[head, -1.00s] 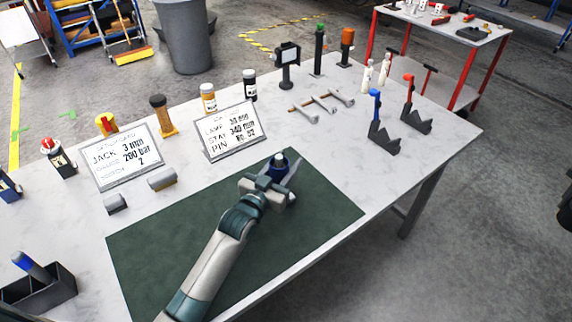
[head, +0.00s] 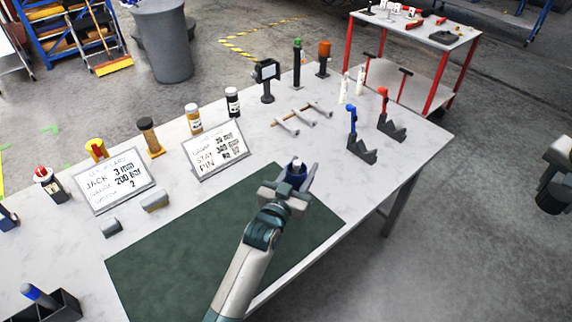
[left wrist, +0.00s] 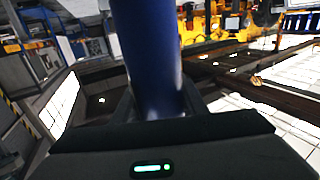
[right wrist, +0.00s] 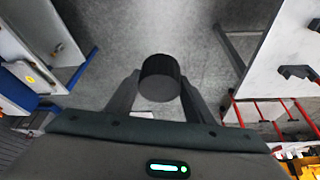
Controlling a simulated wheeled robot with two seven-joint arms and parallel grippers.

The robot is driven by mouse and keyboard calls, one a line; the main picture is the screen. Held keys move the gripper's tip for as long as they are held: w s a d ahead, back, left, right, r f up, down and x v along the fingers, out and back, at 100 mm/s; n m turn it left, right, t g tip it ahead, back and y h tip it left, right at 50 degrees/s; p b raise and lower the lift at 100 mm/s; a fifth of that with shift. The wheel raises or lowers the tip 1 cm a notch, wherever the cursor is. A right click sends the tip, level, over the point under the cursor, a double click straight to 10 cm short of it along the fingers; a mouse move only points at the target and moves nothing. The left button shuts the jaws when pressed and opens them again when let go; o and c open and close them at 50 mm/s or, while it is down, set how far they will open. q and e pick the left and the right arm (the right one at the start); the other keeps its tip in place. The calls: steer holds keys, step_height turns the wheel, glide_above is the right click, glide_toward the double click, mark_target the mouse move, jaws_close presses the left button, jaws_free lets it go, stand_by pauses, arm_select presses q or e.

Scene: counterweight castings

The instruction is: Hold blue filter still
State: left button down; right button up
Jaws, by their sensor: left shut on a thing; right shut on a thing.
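The blue filter (head: 297,172) has a pale top in the head view. My left gripper (head: 290,190) is shut on it, over the far right part of the green mat (head: 170,265). In the left wrist view the blue filter (left wrist: 147,55) stands as a blue cylinder between the fingers. I cannot tell whether its base touches the mat. My right gripper (head: 553,185) is at the right edge of the head view, off the table over the floor. In the right wrist view it is shut on a dark cylinder (right wrist: 160,78).
Two sign cards (head: 115,185) (head: 215,150) stand behind the mat. A dark holder (head: 45,308) is at the front left. A red-framed cart (head: 430,45) stands beyond.

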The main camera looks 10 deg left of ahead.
mark_target(297, 183)
arm_select(q)
steer(key=shift+d+r+p, duration=0.2)
steer(key=shift+d+r, duration=0.2)
steer(key=shift+d, duration=0.2)
steer(key=shift+d+r+p, duration=0.15)
steer(key=shift+d+r, duration=0.25)
steer(key=shift+d, duration=0.2)
arm_select(e)
steer(key=shift+r, duration=0.65)
